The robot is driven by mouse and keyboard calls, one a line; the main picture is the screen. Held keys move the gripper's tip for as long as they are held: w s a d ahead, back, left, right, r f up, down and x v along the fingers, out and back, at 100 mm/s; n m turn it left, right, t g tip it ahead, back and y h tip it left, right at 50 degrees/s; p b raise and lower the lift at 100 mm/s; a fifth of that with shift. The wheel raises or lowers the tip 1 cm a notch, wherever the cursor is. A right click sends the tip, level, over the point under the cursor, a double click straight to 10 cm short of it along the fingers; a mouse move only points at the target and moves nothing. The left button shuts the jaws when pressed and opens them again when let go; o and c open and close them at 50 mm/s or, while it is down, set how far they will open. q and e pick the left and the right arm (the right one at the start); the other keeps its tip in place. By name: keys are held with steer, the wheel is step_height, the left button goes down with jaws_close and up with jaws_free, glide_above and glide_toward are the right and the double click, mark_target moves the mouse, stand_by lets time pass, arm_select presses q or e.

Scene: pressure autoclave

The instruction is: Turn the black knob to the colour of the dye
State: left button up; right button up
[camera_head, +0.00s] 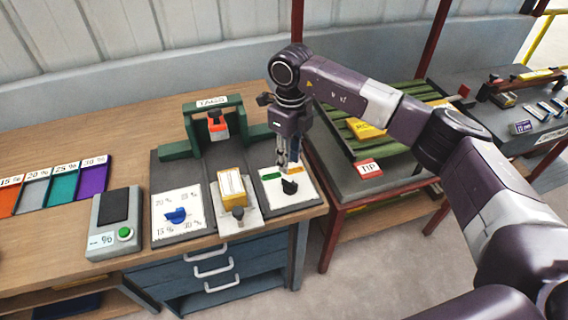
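The black knob (289,186) sits on a white panel (303,191) at the right of the grey bench unit. The panel has a green mark (270,176) at its left and an orange mark (295,168) at its upper right. My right gripper (288,163) points down just above and behind the knob and seems apart from it. Its fingers are small here, and I cannot tell whether they are open or shut. No dye can be clearly identified. My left gripper is not in view.
A blue knob (176,215) sits on a percent dial at the left. Between the panels is a yellow block (231,188) in a holder. A green TAGS frame (178,150) with an orange-red piece (217,125) stands behind. A grey box with a green button (125,233) is left.

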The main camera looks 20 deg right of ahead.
mark_target(290, 180)
steer(key=shift+f, duration=0.2)
steer(key=f, duration=0.2)
steer(key=f+p, duration=0.1)
steer(key=s+f+p, duration=0.1)
steer(key=f, duration=0.1)
steer(key=shift+f, duration=0.3)
steer(key=shift+w+f, duration=0.15)
steer(key=shift+f, duration=0.5)
jaws_close()
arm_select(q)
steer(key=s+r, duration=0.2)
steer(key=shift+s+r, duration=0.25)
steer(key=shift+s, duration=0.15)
